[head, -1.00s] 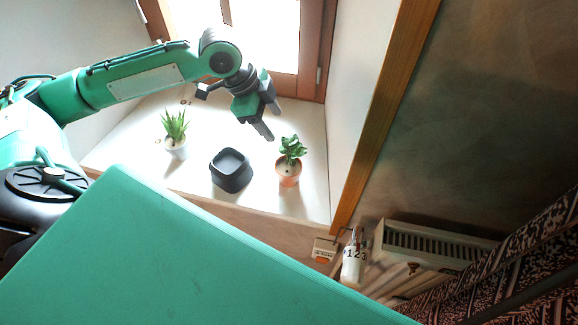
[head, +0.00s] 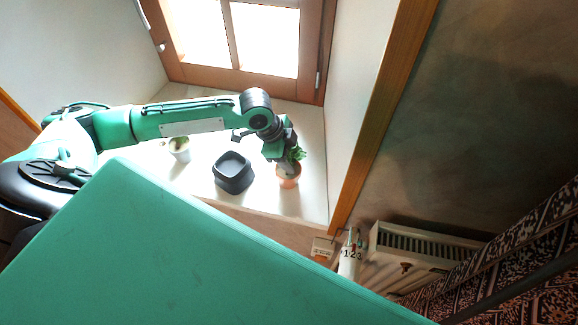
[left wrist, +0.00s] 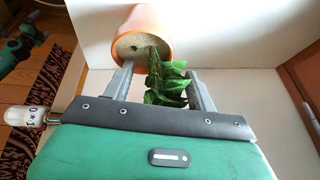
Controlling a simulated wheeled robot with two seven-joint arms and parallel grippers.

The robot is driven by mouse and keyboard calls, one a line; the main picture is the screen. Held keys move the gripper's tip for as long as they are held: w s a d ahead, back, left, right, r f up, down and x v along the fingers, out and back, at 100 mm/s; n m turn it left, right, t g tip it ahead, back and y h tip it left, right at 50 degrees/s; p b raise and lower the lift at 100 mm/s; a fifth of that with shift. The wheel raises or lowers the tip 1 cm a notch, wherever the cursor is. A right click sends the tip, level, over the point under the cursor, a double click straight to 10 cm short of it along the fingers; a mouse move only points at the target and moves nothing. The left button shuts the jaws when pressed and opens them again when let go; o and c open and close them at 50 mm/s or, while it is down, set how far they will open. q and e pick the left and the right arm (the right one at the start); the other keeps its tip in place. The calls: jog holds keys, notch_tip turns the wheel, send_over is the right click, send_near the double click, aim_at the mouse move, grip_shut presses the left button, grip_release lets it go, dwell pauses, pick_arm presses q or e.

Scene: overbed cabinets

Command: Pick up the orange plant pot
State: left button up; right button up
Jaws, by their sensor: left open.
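The orange plant pot (head: 289,177) stands on the white window sill, near its right end, with a green leafy plant in it. In the left wrist view the pot (left wrist: 148,25) is just beyond my fingertips, and its leaves (left wrist: 166,84) hang between the two fingers. My left gripper (head: 285,163) is over the pot in the head view, and its fingers hide part of the plant. In the left wrist view the left gripper (left wrist: 160,72) is open, with one finger close to the pot's rim. My right gripper is not in view.
A dark grey square pot (head: 233,173) stands on the sill left of the orange pot. A white pot (head: 180,148) is further left, partly under my arm. The window (head: 245,40) is behind, and a wall closes the sill's right side.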

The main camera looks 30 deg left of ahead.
pick_arm(q)
jog(key=shift+f, duration=0.15)
jog(key=shift+c, duration=0.5)
grip_shut()
jog(key=shift+r, duration=0.2)
